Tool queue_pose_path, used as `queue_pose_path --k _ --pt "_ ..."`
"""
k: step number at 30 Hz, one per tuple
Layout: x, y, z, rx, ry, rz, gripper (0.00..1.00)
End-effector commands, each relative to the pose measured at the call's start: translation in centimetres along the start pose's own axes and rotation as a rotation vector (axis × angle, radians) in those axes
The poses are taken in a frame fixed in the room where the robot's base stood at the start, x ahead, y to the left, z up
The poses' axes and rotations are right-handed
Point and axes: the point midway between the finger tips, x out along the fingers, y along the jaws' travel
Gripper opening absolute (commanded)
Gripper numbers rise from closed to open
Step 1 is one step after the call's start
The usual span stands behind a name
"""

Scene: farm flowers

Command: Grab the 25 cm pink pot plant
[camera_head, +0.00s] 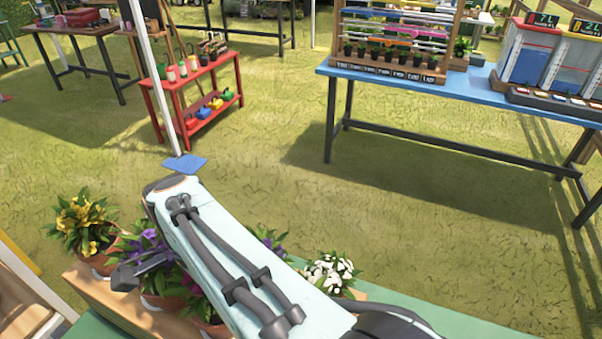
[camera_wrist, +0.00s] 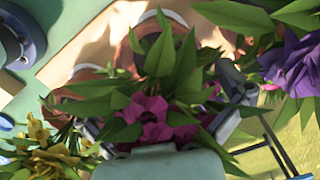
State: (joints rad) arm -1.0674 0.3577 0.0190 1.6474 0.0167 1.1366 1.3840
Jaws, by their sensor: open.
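The pink-flowered plant (camera_wrist: 150,118) is in the middle of the wrist view, with broad green leaves around its blooms. My gripper (camera_wrist: 165,105) is open, with a dark finger at each side of the pink blooms and leaves. Leaves hide parts of the fingers, and I cannot tell whether they touch the plant. The pink plant's pot is not clearly seen among several terracotta pots.
A yellow-flowered plant (camera_head: 83,222) stands left, purple flowers (camera_head: 150,248) beside my arm, and white flowers (camera_head: 330,272) right. These crowd close around my gripper. A red shelf (camera_head: 200,95) and a blue table (camera_head: 440,92) stand farther back, with open grass between.

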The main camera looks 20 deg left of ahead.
Motion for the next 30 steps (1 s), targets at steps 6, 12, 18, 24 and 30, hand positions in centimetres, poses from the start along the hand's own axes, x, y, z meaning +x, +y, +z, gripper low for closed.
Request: queue_pose_path --k 6,12,18,24,30 --pt "3.5 0.1 0.0 0.000 0.000 0.003 1.00" --pt "4.8 0.1 0.0 0.000 0.000 0.001 1.00" --pt "4.8 0.1 -0.1 0.000 0.000 0.000 1.00" --pt "4.8 0.1 -0.1 0.000 0.000 0.000 0.51" --pt "4.8 0.0 -0.1 0.000 0.000 -0.001 0.51"
